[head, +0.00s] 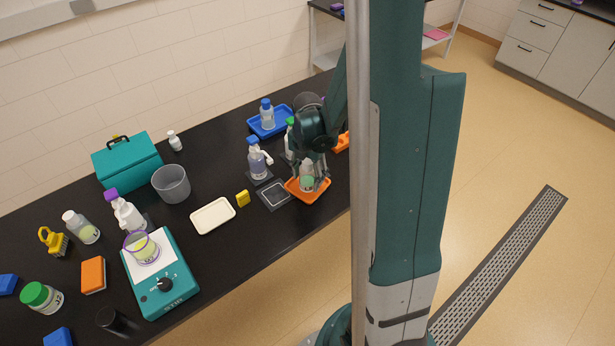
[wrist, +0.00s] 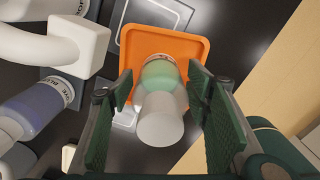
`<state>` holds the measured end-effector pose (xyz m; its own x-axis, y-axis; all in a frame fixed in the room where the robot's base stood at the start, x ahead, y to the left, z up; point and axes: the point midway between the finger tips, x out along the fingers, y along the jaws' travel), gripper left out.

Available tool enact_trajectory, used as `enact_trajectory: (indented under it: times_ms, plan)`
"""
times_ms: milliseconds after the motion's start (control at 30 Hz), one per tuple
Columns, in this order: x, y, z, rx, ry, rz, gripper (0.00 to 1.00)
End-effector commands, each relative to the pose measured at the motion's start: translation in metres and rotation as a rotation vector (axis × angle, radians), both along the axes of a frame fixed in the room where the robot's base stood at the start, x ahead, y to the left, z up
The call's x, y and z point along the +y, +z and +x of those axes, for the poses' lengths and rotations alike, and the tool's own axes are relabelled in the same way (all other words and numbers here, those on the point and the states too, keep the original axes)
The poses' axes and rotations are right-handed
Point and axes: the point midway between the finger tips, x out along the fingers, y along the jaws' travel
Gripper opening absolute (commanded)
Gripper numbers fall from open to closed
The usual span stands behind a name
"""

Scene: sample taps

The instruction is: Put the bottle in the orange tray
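The bottle (wrist: 160,75) has a pale cap and green contents, and it is upright over the orange tray's floor. It also shows in the head view (head: 307,182), partly hidden by my gripper. The orange tray (wrist: 197,48) lies on the black bench near its front edge; its front rim shows in the head view (head: 308,199). My gripper (wrist: 165,95) is above the tray with its fingers on either side of the bottle. Gaps show between the fingers and the bottle, so it is open. The bottle's base contact is hard to see.
A blue-capped wash bottle (head: 257,160) stands close left of the tray. A blue tray (head: 280,126) holding a bottle (head: 267,114) is behind. A yellow block (head: 243,198) and a white tray (head: 213,216) lie further left. The bench's front edge is close.

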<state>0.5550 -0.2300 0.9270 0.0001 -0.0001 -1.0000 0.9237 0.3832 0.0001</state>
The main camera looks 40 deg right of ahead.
Motion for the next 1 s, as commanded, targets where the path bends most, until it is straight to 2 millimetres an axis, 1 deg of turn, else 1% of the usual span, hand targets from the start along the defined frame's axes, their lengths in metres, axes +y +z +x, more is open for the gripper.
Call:
enact_trajectory:
  times_ms: [333,567,767,1000]
  plan:
    - [0.000,0.001,0.000,0.000,0.000,0.000,0.48]
    - [0.000,0.006,0.000,0.000,0.000,0.000,0.48]
    - [0.000,0.021,0.000,0.000,0.000,0.000,0.48]
    - [0.000,0.046,0.000,0.000,0.000,0.000,0.48]
